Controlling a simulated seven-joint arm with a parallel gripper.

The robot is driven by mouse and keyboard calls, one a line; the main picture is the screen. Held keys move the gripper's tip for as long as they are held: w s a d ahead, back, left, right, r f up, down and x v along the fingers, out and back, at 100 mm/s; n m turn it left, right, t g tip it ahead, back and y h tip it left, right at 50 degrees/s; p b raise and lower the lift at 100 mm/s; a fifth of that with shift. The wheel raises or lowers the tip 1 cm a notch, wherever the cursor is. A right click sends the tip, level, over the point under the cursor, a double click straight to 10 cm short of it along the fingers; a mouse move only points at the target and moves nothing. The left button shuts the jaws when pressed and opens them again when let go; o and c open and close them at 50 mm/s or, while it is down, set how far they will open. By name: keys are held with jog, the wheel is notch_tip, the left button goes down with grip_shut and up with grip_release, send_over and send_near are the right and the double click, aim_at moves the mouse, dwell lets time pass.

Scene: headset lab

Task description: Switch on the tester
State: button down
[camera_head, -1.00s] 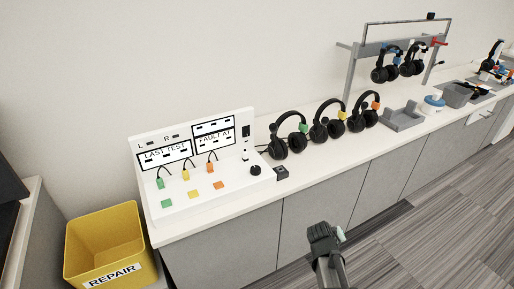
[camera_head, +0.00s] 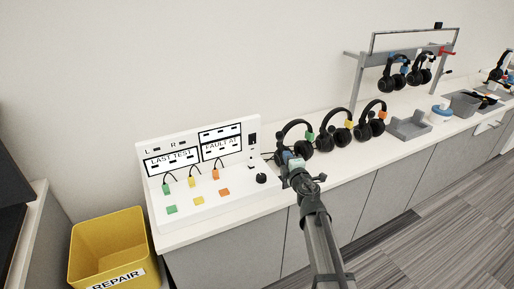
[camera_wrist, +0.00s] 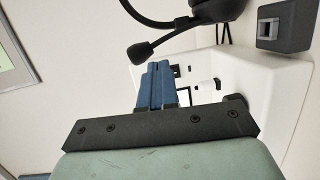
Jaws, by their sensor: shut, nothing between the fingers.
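The tester (camera_head: 215,208) is a white sloped console at the left end of the counter. It has two display panels, coloured buttons, a black knob (camera_head: 261,179) and a small black switch-like part (camera_head: 252,138) at its upper right. My gripper (camera_head: 287,158) is just right of the tester, in front of the nearest headset, shut and empty. In the wrist view its blue fingers (camera_wrist: 154,84) are together, with the white tester (camera_wrist: 272,88) beyond and to the right. The fingers look apart from the tester. I cannot tell the switch's position.
A headset with a green tag (camera_head: 293,140) stands close behind my gripper; its microphone boom (camera_wrist: 150,48) shows near the fingers. Two more headsets (camera_head: 336,128) stand further right. A yellow repair bin (camera_head: 108,245) is at lower left.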

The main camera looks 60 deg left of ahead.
aim_at(254, 144)
jog(key=s+n+g, duration=0.2)
jog(key=s+g, duration=0.1)
jog(key=s+f+n+g, duration=0.1)
jog(key=s, duration=0.1)
jog(key=shift+a, duration=0.25)
jog(key=shift+a+f, duration=0.1)
jog(key=shift+a, duration=0.05)
jog(key=a, duration=0.4)
jog(key=a+f, duration=0.1)
jog(key=a, duration=0.8)
jog(key=shift+a+f, duration=0.3)
jog(key=shift+a+f, duration=0.1)
jog(key=shift+a, duration=0.1)
jog(key=shift+d, duration=0.1)
